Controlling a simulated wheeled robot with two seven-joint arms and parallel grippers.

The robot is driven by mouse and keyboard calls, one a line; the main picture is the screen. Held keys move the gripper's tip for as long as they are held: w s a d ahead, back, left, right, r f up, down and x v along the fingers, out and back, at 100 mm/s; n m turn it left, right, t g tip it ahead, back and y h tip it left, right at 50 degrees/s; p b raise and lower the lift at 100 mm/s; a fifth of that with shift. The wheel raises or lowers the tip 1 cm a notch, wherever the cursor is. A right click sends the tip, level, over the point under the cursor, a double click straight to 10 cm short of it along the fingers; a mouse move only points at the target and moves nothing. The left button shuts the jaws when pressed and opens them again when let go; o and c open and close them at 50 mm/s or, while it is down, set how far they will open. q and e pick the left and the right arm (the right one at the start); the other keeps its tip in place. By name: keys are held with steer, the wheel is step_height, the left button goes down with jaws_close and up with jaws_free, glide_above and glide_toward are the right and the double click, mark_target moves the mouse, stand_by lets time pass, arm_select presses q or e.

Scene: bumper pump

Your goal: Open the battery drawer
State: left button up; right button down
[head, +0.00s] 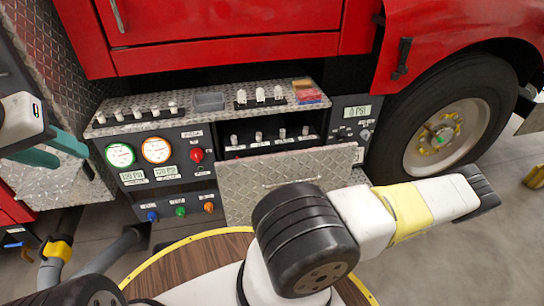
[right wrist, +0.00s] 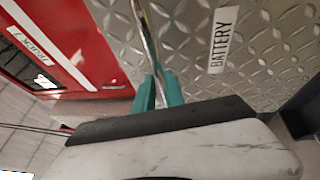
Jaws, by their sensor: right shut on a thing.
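In the right wrist view, a diamond-plate front (right wrist: 255,55) carries a white BATTERY label (right wrist: 220,41). My right gripper (right wrist: 158,92) has its teal fingers shut on the silver bar handle (right wrist: 145,38) of that front. The right gripper itself does not show in the head view. In the head view, a diamond-plate panel (head: 245,193) with a thin bar handle (head: 291,182) sits low in the bumper; no label is readable on it, and my right arm covers its lower right. My left gripper (head: 55,150) is at the far left, beside diamond plate; its finger spacing is unclear.
A pump panel with gauges (head: 157,150) and coloured knobs stands left of the central panel. A shelf with switches (head: 282,135) is above it. The truck tyre (head: 455,115) is at right. A round wooden top (head: 190,255) with a yellow rim is in front.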

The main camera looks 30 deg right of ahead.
steer(key=shift+y, duration=0.3)
steer(key=s, duration=0.2)
steer(key=s+a, duration=0.1)
steer(key=s+r, duration=0.1)
steer(key=s, duration=0.1)
steer(key=shift+s+a, duration=0.2)
steer(key=shift+s, duration=0.1)
steer(key=c, duration=1.4)
jaws_free()
steer(key=shift+o, duration=0.2)
steer(key=shift+f, duration=0.15)
steer(key=v, duration=0.7)
steer(key=shift+s, duration=0.4)
steer(key=shift+f, duration=0.1)
